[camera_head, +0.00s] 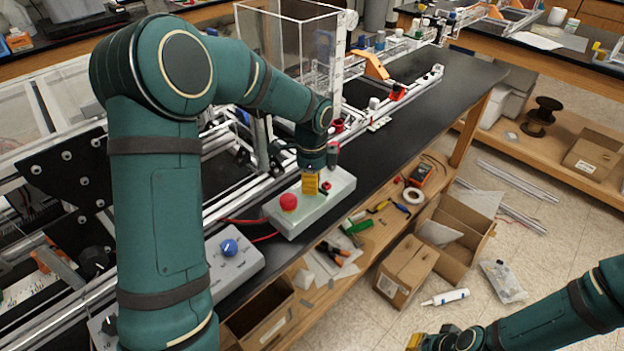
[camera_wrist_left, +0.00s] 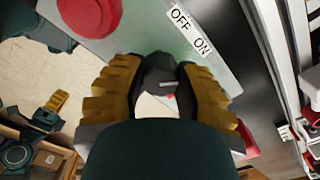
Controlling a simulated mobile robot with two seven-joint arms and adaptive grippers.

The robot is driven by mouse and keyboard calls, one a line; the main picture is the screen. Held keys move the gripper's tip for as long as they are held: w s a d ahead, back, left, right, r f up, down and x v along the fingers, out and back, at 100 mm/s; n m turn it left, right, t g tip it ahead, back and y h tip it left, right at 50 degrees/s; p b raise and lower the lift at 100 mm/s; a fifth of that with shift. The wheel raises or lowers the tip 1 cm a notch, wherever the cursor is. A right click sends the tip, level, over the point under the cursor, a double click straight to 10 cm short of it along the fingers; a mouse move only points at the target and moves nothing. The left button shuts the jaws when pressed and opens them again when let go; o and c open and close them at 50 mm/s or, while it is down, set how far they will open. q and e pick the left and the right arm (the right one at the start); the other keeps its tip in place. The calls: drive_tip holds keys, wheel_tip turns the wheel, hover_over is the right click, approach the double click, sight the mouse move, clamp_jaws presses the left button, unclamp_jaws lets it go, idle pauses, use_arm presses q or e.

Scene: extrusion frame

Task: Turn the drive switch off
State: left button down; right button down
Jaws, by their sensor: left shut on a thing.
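The drive switch's pale grey-green box (camera_head: 318,213) sits on the bench edge with a red button (camera_head: 289,202) at its near end. In the left wrist view, a dark knob (camera_wrist_left: 160,70) with a light mark stands by a white label (camera_wrist_left: 190,32) reading OFF and ON. My left gripper (camera_head: 311,184) is over the box, and its yellow fingers (camera_wrist_left: 158,88) close on the knob from both sides. The fingers hide part of the knob, so its exact setting is unclear. My right gripper (camera_head: 415,342) is partly cut off at the bottom, away from the switch.
A grey box with a blue knob (camera_head: 229,247) stands to the left of the switch box. Aluminium rails and a clear enclosure (camera_head: 290,40) lie behind. Cartons (camera_head: 407,268) and tools are below the bench.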

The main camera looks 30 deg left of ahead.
use_arm(q)
drive_tip(key=n, duration=0.4)
drive_tip(key=shift+p, duration=0.3)
drive_tip(key=n, duration=0.4)
drive_tip(key=n+p, duration=0.1)
drive_tip(key=n, duration=0.3)
drive_tip(key=shift+n+p, duration=0.3)
drive_tip(key=shift+n, duration=1.9)
drive_tip(key=c, duration=0.6)
unclamp_jaws()
wheel_tip(320, 180, up, 12)
